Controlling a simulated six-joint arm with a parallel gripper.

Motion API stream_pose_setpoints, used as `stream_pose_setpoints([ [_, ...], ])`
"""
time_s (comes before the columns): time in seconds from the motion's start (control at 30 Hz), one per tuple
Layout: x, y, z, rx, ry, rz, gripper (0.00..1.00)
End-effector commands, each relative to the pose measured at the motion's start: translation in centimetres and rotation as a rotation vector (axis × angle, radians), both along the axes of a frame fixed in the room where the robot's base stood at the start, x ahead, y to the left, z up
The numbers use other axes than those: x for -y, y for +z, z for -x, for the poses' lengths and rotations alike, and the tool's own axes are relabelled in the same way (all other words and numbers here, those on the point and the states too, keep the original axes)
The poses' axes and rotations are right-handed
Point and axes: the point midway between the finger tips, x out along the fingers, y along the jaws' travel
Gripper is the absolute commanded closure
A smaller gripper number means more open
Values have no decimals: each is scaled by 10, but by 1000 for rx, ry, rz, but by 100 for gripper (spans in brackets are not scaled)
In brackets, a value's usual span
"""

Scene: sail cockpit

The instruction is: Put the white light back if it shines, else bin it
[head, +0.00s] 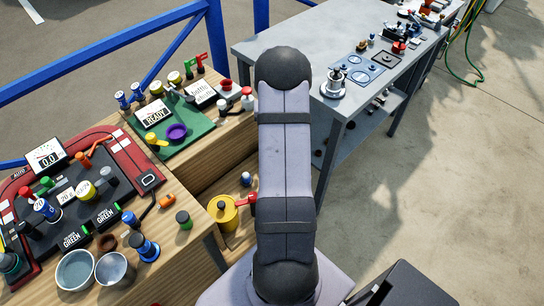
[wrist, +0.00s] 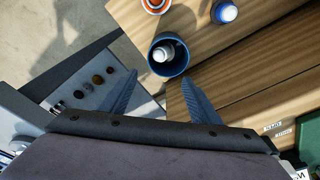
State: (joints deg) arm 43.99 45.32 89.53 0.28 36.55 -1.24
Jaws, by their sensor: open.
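In the wrist view my gripper (wrist: 160,78) is open, its two dark fingers spread with nothing between them. Just beyond the fingertips stands a dark cup with a blue rim (wrist: 183,66). A small white-topped piece (wrist: 166,50) sits inside it; I cannot tell if it is the white light, and no glow shows. A blue-and-white piece (wrist: 225,11) stands on the wood farther off; a similar one shows in the head view (head: 246,179). In the head view my arm hides my gripper and the cup. I cannot tell which container is the bin.
A yellow pot (head: 223,212) stands beside my arm. Left are a red-edged console (head: 110,142), metal bowls (head: 75,268) and a green mat (head: 197,125) with a purple ring. A grey bench (head: 262,50) with parts stands behind. The floor at right is largely clear.

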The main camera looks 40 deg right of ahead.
Motion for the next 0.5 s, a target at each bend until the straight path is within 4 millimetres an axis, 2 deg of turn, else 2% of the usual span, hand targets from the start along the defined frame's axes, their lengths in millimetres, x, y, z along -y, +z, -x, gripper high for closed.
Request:
stream_pose_setpoints([
  [0.3, -4, 42, 4, 2, 0, 2, 43],
  [0.5, -6, 55, 6, 1, 0, 1, 43],
])
